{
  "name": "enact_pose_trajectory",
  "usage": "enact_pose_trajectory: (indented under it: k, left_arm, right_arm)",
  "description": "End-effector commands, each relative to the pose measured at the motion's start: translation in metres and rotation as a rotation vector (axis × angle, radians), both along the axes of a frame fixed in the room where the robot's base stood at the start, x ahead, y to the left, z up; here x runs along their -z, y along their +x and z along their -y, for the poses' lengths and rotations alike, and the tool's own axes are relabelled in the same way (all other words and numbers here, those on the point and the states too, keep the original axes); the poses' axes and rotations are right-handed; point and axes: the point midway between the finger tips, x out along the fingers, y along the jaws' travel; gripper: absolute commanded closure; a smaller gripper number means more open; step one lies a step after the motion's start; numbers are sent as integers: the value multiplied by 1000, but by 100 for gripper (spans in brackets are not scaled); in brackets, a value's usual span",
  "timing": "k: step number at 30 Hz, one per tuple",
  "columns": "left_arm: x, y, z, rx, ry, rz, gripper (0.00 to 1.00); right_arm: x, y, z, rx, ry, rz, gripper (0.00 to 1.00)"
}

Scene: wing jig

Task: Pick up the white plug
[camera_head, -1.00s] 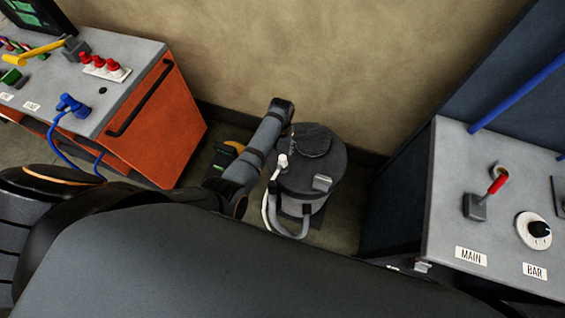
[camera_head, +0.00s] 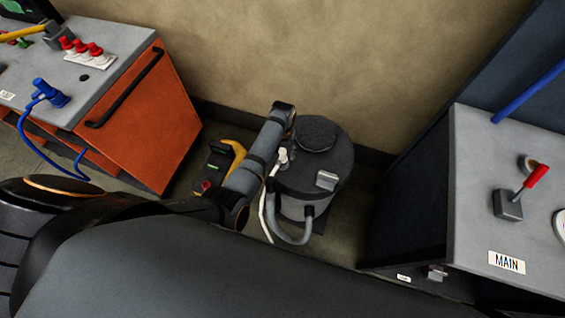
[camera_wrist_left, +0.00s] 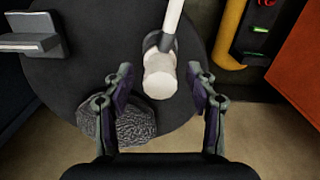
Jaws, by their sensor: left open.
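The white plug (camera_head: 282,156) sits on the dark round lid (camera_head: 333,172) of a canister in the head view, close beside my left arm. In the left wrist view the white plug (camera_wrist_left: 160,77) lies between and slightly ahead of my open left fingers (camera_wrist_left: 162,92), with a white cable running up from it. The fingers stand apart on both sides and I see no contact. In the head view the left gripper is mostly hidden by its arm. The right gripper is not in view.
A grey hose (camera_head: 292,236) loops at the canister's front. A yellow and black device (camera_head: 222,163) stands left of it. An orange cabinet (camera_head: 148,125) is at left, a grey-topped cabinet (camera_head: 480,160) at right. A rough dark pad (camera_wrist_left: 125,118) lies on the lid.

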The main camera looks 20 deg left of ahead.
Motion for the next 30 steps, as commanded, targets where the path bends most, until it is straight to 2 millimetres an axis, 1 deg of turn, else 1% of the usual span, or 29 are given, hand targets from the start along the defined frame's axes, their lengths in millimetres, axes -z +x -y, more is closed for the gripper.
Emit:
enact_pose_trajectory:
  k: [5, 18, 26, 30]
  left_arm:
    - [-2, 0, 0, 0, 0, 1, 43]
    - [-2, 0, 0, 0, -1, 1, 100]
    - [-4, 1, 0, 0, -1, 2, 100]
    - [-14, 1, -1, 0, -1, 2, 100]
  right_arm:
    - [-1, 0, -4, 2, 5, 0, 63]
    - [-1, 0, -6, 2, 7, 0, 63]
    - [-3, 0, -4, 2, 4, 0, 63]
    - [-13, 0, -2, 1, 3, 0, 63]
